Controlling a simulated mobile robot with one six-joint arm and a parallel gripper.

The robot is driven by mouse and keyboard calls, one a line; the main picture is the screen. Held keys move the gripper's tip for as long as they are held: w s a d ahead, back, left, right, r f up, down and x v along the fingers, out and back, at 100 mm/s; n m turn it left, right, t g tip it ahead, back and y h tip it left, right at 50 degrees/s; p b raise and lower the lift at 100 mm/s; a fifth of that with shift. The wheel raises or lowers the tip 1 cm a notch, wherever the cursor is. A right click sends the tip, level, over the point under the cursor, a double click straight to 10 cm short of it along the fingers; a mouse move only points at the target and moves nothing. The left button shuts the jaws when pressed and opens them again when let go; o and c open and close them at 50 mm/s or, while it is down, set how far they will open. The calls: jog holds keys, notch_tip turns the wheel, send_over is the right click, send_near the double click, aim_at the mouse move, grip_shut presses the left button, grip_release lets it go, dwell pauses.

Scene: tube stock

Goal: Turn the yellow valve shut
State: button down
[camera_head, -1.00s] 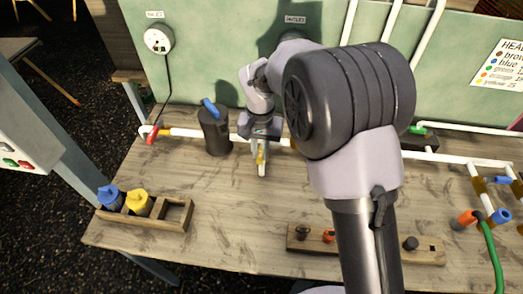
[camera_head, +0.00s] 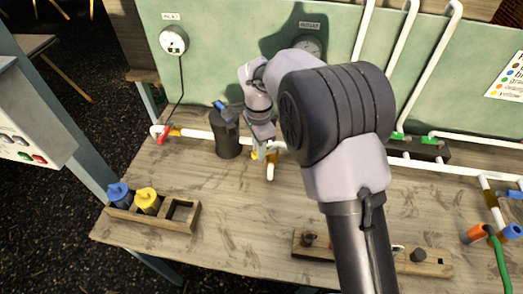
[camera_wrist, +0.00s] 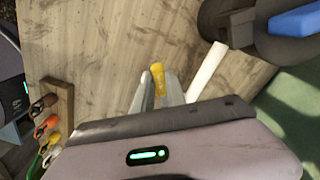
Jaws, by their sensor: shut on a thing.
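The yellow valve handle (camera_wrist: 157,78) sits between the two fingers of my gripper (camera_wrist: 157,92) in the wrist view, with its rounded end showing past them. My gripper is shut on it. In the head view, my gripper (camera_head: 264,153) is low at the white pipe, just right of the dark canister. Only small bits of yellow show around the fingers there, and my wrist hides most of the valve. A short white pipe stub (camera_head: 270,173) points toward the front below the fingers. I cannot tell how far the valve is turned.
The dark canister (camera_head: 228,140) with a blue handle stands close left of my gripper. A red valve (camera_head: 163,134) is on the pipe's left end. A wooden rack (camera_head: 183,215) holds blue and yellow capped items. Another wooden strip (camera_head: 437,268) lies at front right. The table's middle is clear.

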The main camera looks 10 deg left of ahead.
jog(key=shift+w+a+m, duration=0.15)
jog(key=shift+w+m, duration=0.3)
jog(key=shift+m, duration=0.7)
jog(key=shift+w+a+m, duration=0.2)
jog(key=shift+w+m, duration=0.2)
jog(key=shift+m, duration=0.7)
jog(key=shift+w+a+m, duration=0.15)
jog(key=shift+w+m, duration=0.3)
jog(key=shift+m, duration=0.7)
jog(key=c, duration=1.4)
grip_release()
jog(key=shift+o, duration=0.2)
notch_tip(320, 180, up, 17)
jog(key=p, duration=0.5)
jog(key=shift+r+p, duration=0.2)
jog(key=shift+p, duration=0.15)
